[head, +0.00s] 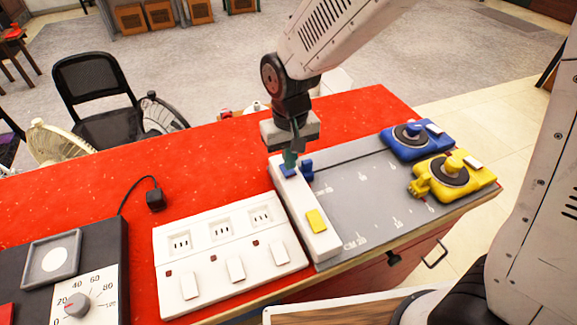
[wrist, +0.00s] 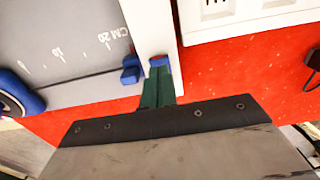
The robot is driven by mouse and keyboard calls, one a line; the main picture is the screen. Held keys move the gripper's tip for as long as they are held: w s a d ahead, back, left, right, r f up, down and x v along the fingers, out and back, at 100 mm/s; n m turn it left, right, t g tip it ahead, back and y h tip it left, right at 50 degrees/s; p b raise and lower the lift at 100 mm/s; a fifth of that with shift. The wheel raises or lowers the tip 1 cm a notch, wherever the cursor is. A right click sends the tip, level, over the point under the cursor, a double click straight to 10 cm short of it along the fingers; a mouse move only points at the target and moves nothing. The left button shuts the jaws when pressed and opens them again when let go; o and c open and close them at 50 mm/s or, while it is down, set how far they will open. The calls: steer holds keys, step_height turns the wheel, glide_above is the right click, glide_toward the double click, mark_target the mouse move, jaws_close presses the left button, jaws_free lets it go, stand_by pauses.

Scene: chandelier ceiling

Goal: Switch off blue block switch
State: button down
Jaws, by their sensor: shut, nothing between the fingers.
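The white switch block (head: 302,208) carries a blue switch (head: 288,171) at its far end and a yellow switch (head: 317,221) at its near end. My gripper (head: 290,158) is shut and empty, with its dark green fingers pointing down at the blue switch. In the wrist view, the fingertips (wrist: 158,74) are right at the blue switch (wrist: 159,62), which they partly hide. I cannot tell whether they touch it or which way it is tipped.
A blue slider piece (head: 307,170) stands close right of the fingers on the grey measuring board (head: 352,200). Blue (head: 410,137) and yellow (head: 451,173) devices sit at the right. A white socket strip (head: 228,252) lies left. Red tabletop (head: 220,150) behind is mostly clear.

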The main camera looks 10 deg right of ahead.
mark_target(290, 172)
steer(key=shift+f, duration=0.9)
stand_by(0.3)
steer(key=shift+r, duration=3.5)
steer(key=s+d+r+m, duration=0.1)
steer(key=s+d+r, duration=0.2)
steer(key=s+d, duration=0.3)
steer(key=s+d+r+m+t, duration=0.1)
steer(key=s+d+r, duration=0.3)
steer(key=s+d, duration=0.3)
steer(key=s+d+r+m, duration=0.1)
steer(key=s+d+r, duration=0.3)
steer(key=s+d, duration=0.2)
steer(key=shift+s+d, duration=0.25)
steer(key=shift+d, duration=0.7)
